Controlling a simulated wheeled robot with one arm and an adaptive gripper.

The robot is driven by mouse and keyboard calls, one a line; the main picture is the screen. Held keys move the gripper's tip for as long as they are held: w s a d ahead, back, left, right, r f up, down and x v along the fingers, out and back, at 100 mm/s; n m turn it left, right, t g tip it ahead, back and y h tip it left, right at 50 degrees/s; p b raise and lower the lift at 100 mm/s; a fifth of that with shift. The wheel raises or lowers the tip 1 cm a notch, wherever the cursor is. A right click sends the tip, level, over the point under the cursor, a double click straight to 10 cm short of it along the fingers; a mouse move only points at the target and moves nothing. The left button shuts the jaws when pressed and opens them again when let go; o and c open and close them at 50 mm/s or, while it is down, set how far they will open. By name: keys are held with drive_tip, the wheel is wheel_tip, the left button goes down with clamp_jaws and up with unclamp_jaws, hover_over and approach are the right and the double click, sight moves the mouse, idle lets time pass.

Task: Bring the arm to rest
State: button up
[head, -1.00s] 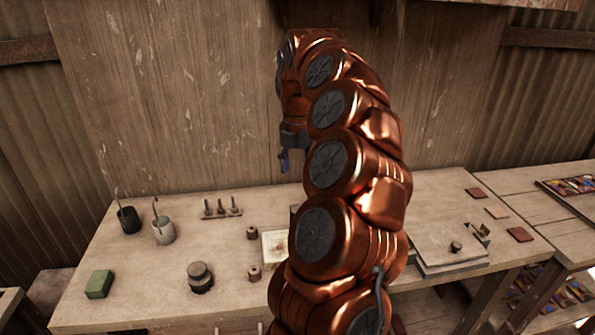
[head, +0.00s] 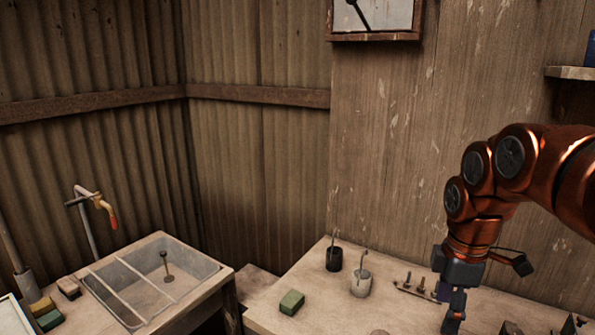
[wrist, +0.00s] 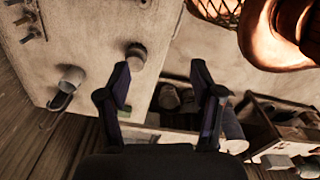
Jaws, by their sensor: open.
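My copper arm (head: 500,170) reaches in from the right edge of the head view, bent over with its end hanging down. My gripper (head: 455,312) points down over the workbench (head: 275,325), right of the two small pots. In the wrist view my gripper (wrist: 160,82) has its two dark fingers spread apart, with nothing between them. The lower part of the gripper is small and dark in the head view.
A black pot (head: 333,260) and a grey pot (head: 360,285) stand on the bench, with a green block (head: 291,302) in front. A rack of pegs (head: 410,288) is close beside my gripper. A sink (head: 160,280) stands left.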

drive_tip(key=s+a+f+m, duration=0.3)
drive_tip(key=s+m, duration=0.1)
drive_tip(key=s, duration=0.2)
drive_tip(key=s+a+f+m+g, duration=0.1)
drive_tip(key=s+a+f+m, duration=0.2)
drive_tip(key=s, duration=0.4)
drive_tip(key=s+a+f+m, duration=0.3)
drive_tip(key=s+a+m, duration=0.2)
drive_tip(key=s+m, duration=0.1)
drive_tip(key=shift+s+a+f+g, duration=0.3)
drive_tip(key=shift+s+g, duration=0.1)
drive_tip(key=shift+s, duration=0.1)
drive_tip(key=shift+s+f+m, duration=0.2)
drive_tip(key=shift+s+m, duration=0.15)
drive_tip(key=shift+m, duration=0.15)
drive_tip(key=shift+c, duration=0.2)
